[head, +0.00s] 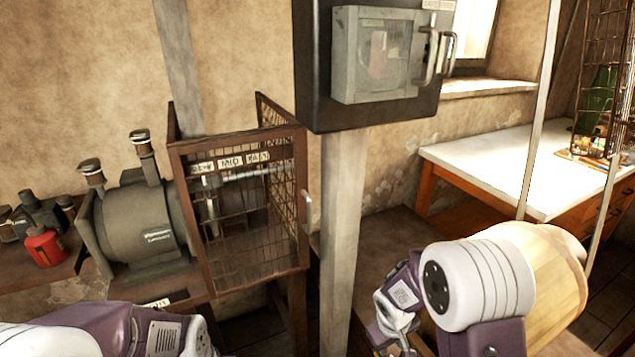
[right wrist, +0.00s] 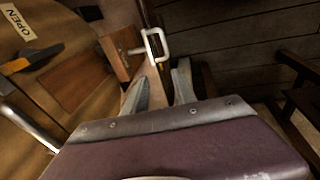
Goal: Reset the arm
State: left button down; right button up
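My right gripper (head: 393,330) is low in the head view, right of the grey post. In the right wrist view its two grey fingers (right wrist: 161,84) stand apart with nothing between them. A pale loop handle (right wrist: 157,44) on a brown block shows just beyond the fingertips, and I see no grip on it. My left arm enters at the lower left of the head view, but its fingertips do not show. I cannot tell which thing the task's arm is.
A grey-green machine (head: 145,225) stands beside a brown mesh cage (head: 240,205) with a MID label. A dark box (head: 310,75) with a handled cover hangs on the post (head: 342,220). A white-topped table (head: 500,165) is at right.

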jog(key=s+a+r+m+y+p, duration=0.25)
jog(key=s+r+m, duration=0.4)
jog(key=s, duration=0.65)
notch_tip(320, 180, up, 16)
jog(key=n+p, duration=0.2)
jog(key=p, duration=1.2)
jog(key=shift+w+g+h, duration=0.35)
jog(key=shift+w+g, duration=0.05)
jog(key=shift+w, duration=0.05)
jog(key=shift+f, duration=0.1)
